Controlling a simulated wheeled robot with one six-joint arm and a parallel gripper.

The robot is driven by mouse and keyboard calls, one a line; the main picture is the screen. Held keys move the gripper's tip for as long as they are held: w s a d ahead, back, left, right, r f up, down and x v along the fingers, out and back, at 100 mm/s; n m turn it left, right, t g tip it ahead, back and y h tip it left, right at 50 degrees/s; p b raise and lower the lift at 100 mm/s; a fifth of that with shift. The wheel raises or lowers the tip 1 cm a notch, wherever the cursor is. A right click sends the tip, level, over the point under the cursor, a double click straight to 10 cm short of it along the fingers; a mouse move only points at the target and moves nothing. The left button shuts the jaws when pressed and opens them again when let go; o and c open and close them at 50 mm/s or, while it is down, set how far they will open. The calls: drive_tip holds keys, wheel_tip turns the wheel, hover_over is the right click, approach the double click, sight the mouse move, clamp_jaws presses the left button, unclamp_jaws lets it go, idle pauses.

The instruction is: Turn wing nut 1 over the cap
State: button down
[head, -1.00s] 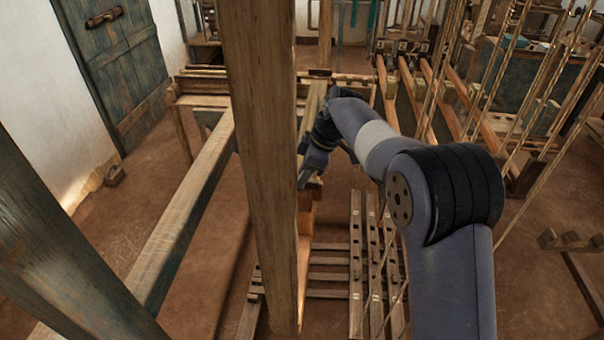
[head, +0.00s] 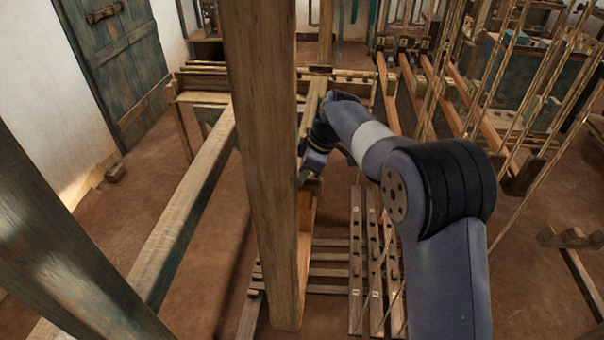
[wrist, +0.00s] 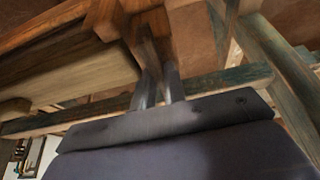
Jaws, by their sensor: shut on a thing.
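My gripper (wrist: 158,88) shows in the wrist view with its two fingers close together at the end of a wooden part. They are shut on a small wooden piece (wrist: 150,50), blurred and mostly hidden between the fingertips. I cannot make out the wings of wing nut 1 or tell the cap apart for certain. A reddish wooden beam (wrist: 45,38) and a paler rounded bar (wrist: 75,75) lie left of the fingers. In the head view my gripper (head: 304,178) points down beside the upright post, which partly covers it; its fingertips are hard to see.
A thick wooden post (head: 262,150) stands close in front, left of my arm. A long beam (head: 190,210) runs along the left. Treadles (head: 372,260) lie low beneath the arm. Several cords (head: 455,60) hang at the right. Open floor (head: 95,225) shows at the left.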

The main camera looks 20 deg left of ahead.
drive_tip(key=shift+m+b, duration=0.3)
drive_tip(key=m+t+b, duration=0.1)
drive_tip(key=m+b, duration=0.1)
drive_tip(key=shift+s+f+m, duration=0.1)
drive_tip(key=shift+m, duration=0.2)
drive_tip(key=m+t+b, duration=0.1)
drive_tip(key=m+t, duration=0.1)
drive_tip(key=m, duration=0.3)
drive_tip(key=shift+s, duration=0.15)
drive_tip(key=m+t, duration=0.1)
drive_tip(key=m, duration=0.1)
drive_tip(key=m+h, duration=0.1)
drive_tip(key=m, duration=0.2)
drive_tip(key=shift+s+a+r+t, duration=0.1)
drive_tip(key=shift+a+r+t, duration=0.1)
drive_tip(key=shift+t, duration=0.2)
drive_tip(key=m+t+h, duration=0.1)
drive_tip(key=m+h, duration=0.1)
drive_tip(key=m, duration=0.2)
drive_tip(key=shift+m, duration=0.3)
drive_tip(key=c, duration=1.5)
unclamp_jaws()
drive_tip(key=shift+o, duration=0.2)
drive_tip(key=b+v, duration=0.2)
drive_tip(key=v, duration=0.8)
drive_tip(key=shift+r, duration=0.35)
